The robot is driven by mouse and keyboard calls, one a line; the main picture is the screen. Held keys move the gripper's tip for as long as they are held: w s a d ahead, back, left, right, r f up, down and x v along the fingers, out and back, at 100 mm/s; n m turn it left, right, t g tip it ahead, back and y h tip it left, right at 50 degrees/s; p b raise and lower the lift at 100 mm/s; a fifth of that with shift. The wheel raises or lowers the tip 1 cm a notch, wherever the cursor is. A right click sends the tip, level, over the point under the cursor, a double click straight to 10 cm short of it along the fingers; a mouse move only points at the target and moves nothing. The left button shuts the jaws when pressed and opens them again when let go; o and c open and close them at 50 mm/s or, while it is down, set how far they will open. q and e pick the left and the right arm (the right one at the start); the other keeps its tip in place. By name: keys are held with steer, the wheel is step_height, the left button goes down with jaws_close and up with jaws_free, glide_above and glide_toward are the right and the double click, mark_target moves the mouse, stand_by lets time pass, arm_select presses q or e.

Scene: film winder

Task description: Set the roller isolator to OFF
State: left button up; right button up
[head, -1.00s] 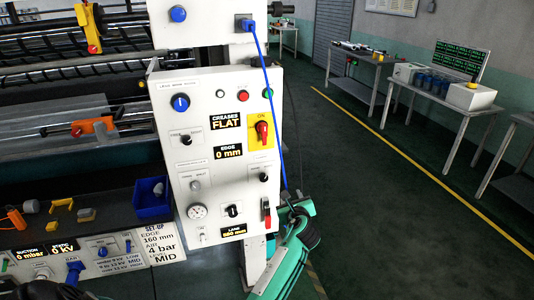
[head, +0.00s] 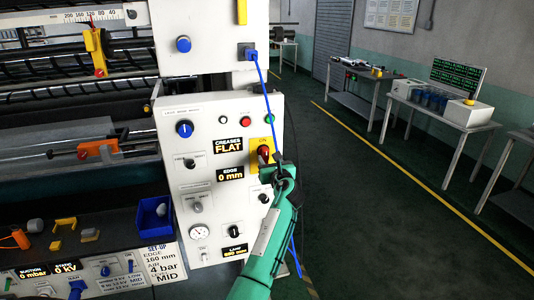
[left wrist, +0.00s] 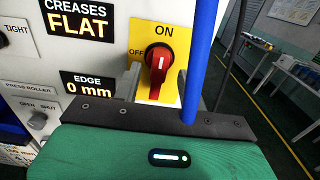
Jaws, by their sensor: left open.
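The roller isolator (head: 264,153) is a red rotary handle on a yellow plate at the right edge of the white control panel (head: 205,118). In the left wrist view the red handle (left wrist: 158,60) shows large, with "ON" printed above and "OFF" to its left. Its white mark points up, near ON. My left gripper (head: 270,174) is in front of the plate, just below the handle, and hides part of it in the head view. Its open fingers (left wrist: 157,88) reach toward the plate on either side of the handle's lower end; contact cannot be told. My right gripper is not in view.
A blue cable (head: 262,78) hangs down the panel's right side and crosses close to my gripper in the left wrist view (left wrist: 204,60). Other knobs and lamps sit nearby, including a green button (head: 269,115).

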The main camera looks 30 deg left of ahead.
mark_target(266, 155)
arm_select(q)
steer(key=shift+x, duration=1.05)
steer(key=shift+w+a, duration=0.2)
steer(key=shift+a, duration=0.05)
steer(key=shift+w+a, duration=0.1)
steer(key=shift+a, duration=0.05)
jaws_close()
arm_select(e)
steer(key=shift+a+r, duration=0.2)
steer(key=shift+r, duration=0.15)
